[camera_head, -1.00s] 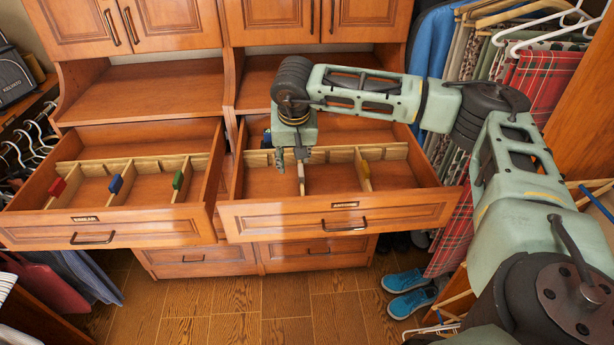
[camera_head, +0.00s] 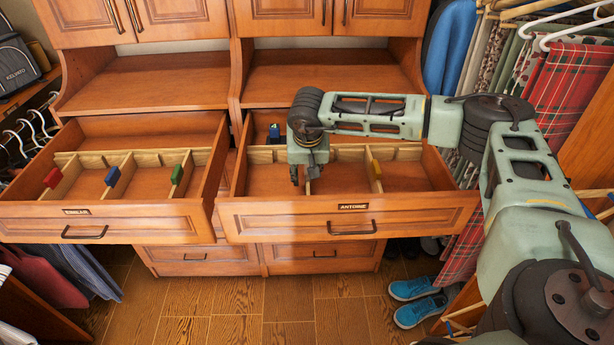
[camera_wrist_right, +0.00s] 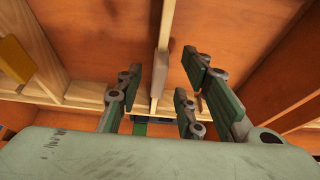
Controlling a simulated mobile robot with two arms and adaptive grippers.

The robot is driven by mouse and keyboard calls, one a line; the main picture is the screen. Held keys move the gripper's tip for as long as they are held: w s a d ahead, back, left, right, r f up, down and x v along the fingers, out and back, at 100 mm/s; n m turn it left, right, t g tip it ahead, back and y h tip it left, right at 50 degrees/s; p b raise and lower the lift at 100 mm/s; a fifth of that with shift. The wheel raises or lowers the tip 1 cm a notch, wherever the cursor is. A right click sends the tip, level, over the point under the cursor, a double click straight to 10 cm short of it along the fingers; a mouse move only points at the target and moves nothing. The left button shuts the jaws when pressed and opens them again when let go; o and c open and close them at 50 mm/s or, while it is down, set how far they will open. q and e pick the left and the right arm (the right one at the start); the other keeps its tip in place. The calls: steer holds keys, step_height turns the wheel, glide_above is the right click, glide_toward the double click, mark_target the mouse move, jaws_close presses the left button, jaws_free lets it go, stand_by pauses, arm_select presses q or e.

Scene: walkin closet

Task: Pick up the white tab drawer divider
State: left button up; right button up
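The white-tab divider (camera_wrist_right: 159,72) is a thin pale wooden strip standing in the open right drawer (camera_head: 345,222), labelled ANTOINE. My right gripper (camera_head: 304,174) is down inside that drawer, over the divider. In the right wrist view the fingers of the right gripper (camera_wrist_right: 161,84) are spread, one on the left and two on the right, with the divider and its pale tab between them. I see gaps on both sides, so the fingers look apart from it. In the head view the gripper hides most of the divider. My left gripper is not in view.
A yellow-tab divider (camera_head: 376,170) stands to the right in the same drawer. A dark blue item (camera_head: 274,132) lies behind the back rail. The left drawer (camera_head: 110,222) is open, with red, blue and green tabs. Hanging clothes are at the right.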

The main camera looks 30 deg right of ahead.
steer(key=x, duration=0.3)
steer(key=shift+d+f, duration=0.1)
steer(key=shift+d, duration=0.05)
steer(key=shift+c, duration=0.4)
jaws_close()
